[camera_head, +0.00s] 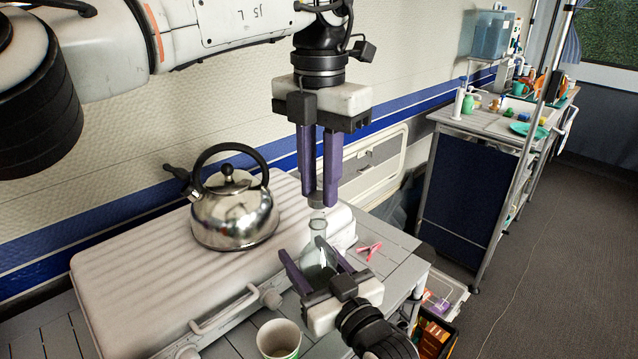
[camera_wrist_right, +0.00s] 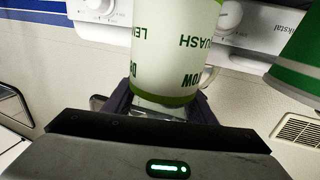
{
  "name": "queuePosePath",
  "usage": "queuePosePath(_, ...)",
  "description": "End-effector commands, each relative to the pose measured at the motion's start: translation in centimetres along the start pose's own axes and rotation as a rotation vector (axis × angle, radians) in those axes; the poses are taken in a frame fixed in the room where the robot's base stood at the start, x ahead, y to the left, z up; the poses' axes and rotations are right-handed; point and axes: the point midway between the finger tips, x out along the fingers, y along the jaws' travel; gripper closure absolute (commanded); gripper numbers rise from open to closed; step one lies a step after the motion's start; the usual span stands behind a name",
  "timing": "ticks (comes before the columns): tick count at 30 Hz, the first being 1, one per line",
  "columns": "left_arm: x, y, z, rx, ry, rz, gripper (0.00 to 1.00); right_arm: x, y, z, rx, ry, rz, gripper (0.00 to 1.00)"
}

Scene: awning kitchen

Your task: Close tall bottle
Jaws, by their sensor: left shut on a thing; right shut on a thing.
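The tall clear glass bottle (camera_head: 317,229) stands upright at the table's right side. My right gripper (camera_head: 303,247) comes in from below with its purple fingers on either side of the bottle's body, shut on it. My left gripper (camera_head: 318,198) points straight down over the bottle, shut on a small grey cap (camera_head: 316,201). The cap is right above the bottle's mouth; I cannot tell whether they touch. In the right wrist view, a white and green cup (camera_wrist_right: 172,50) hides most of the fingers and bottle; a strip of glass (camera_wrist_right: 160,111) shows below it.
A steel kettle (camera_head: 233,210) stands on the closed ribbed case (camera_head: 130,270) left of the bottle. A paper cup (camera_head: 279,340) is at the front, near my right gripper. Red pegs (camera_head: 369,250) lie right of the bottle. A counter (camera_head: 490,122) is at the back right.

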Motion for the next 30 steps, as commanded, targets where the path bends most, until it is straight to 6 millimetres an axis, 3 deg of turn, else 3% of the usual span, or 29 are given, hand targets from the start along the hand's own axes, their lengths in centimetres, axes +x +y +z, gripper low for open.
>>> queuePosePath(17, 0.3, 0.0, 0.0, 0.001, -0.001, 0.001, 0.98, 0.0, 0.0, 0.1, -0.001, -0.001, 0.0, 0.89)
queuePosePath(30, 2.0, 0.0, 0.0, 0.001, -0.001, 0.001, 0.98, 0.0, 0.0, 0.1, 0.0, -0.001, 0.0, 0.89)
